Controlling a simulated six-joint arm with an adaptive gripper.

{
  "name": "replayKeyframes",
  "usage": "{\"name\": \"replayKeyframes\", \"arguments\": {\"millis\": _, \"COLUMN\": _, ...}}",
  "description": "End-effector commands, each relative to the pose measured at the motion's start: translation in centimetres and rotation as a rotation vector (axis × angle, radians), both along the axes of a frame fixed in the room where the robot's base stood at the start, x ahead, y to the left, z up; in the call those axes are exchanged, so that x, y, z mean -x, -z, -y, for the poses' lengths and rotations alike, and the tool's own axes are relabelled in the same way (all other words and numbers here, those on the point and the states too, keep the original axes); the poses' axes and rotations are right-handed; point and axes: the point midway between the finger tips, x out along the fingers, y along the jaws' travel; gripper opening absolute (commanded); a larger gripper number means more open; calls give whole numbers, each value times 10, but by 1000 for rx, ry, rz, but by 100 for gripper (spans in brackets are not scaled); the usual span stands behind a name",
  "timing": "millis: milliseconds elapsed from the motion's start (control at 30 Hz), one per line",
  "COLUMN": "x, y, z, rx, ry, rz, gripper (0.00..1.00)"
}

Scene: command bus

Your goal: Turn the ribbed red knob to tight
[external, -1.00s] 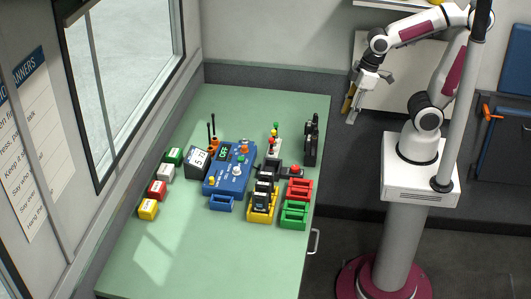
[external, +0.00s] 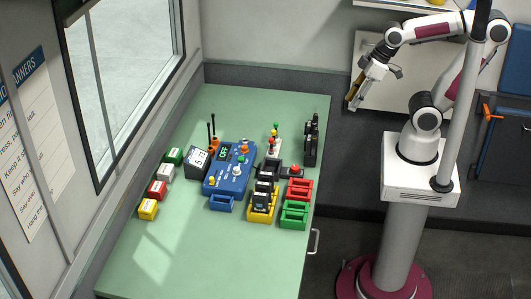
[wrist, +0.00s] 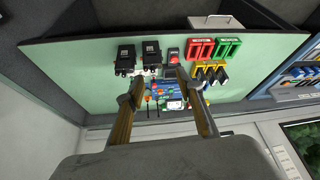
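The blue control panel (external: 232,168) lies on the green table, with an OFF display and several small knobs. An orange-red knob (external: 244,147) is at its upper right; its ribs and any tight mark are too small to make out. A white knob (external: 236,170) is near its middle. The panel also shows small and partly hidden between my fingers in the wrist view (wrist: 165,92). My gripper (external: 354,98) is in the air to the right of the table, well apart from the panel. Its two fingers stand apart and empty in the wrist view (wrist: 160,85).
A red button on a dark box (external: 295,170), red bins (external: 299,188), green bins (external: 294,214) and a yellow bin (external: 262,204) stand right of the panel. Dark upright devices (external: 311,140) are at the right edge. Coloured blocks stand left. The near table is clear.

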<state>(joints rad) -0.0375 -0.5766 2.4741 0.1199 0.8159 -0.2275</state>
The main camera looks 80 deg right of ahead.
Motion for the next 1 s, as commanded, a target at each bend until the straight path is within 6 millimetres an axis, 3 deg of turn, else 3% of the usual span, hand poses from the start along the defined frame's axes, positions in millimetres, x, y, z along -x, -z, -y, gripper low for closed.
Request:
{"name": "replayKeyframes", "arguments": {"millis": 467, "x": -7, "y": 2, "z": -3, "rx": 8, "ry": -42, "rz": -13, "gripper": 37}}
{"name": "replayKeyframes", "arguments": {"millis": 1000, "x": -59, "y": 31, "z": -22, "rx": 52, "ry": -409, "rz": -78, "gripper": 37}}
